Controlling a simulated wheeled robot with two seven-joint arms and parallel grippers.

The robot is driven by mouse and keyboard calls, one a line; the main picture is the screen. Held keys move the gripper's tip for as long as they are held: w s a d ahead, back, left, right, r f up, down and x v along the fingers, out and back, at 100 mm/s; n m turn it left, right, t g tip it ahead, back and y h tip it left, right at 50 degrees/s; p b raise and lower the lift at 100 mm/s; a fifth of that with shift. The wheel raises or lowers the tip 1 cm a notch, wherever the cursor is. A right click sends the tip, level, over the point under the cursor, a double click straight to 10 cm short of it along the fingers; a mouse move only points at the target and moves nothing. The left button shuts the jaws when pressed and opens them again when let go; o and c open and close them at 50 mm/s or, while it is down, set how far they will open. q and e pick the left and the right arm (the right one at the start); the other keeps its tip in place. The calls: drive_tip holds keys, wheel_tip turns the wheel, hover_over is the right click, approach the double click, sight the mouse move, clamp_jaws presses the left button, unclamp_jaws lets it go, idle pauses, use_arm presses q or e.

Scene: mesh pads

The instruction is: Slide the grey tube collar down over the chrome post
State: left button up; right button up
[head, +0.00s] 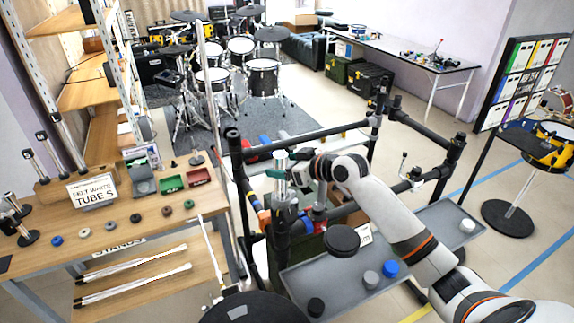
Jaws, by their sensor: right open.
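A short upright chrome post (281,161) stands near the middle of the head view, at the black tube rack. A grey cylindrical piece (284,192), which looks like the tube collar, sits around the post's lower part. I cannot tell how far down it is seated. My right gripper (284,173) is open at the post, just above the grey piece, with its fingers close to the post. Its arm comes in from the lower right and hides part of the rack behind it. My left gripper is not in view.
A black tube rack (235,150) surrounds the work spot. A grey tray (300,275) below holds a blue cap (390,268) and other round parts. The wooden bench (120,220) at left carries several small rings and bins. A drum kit (240,70) stands behind.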

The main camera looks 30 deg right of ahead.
drive_tip(key=shift+s+d+r, duration=0.1)
drive_tip(key=shift+s+d, duration=0.15)
drive_tip(key=shift+s, duration=0.15)
drive_tip(key=b+v, duration=0.3)
drive_tip(key=v, duration=0.8)
drive_tip(key=shift+r+b, duration=0.15)
drive_tip(key=shift+b, duration=0.25)
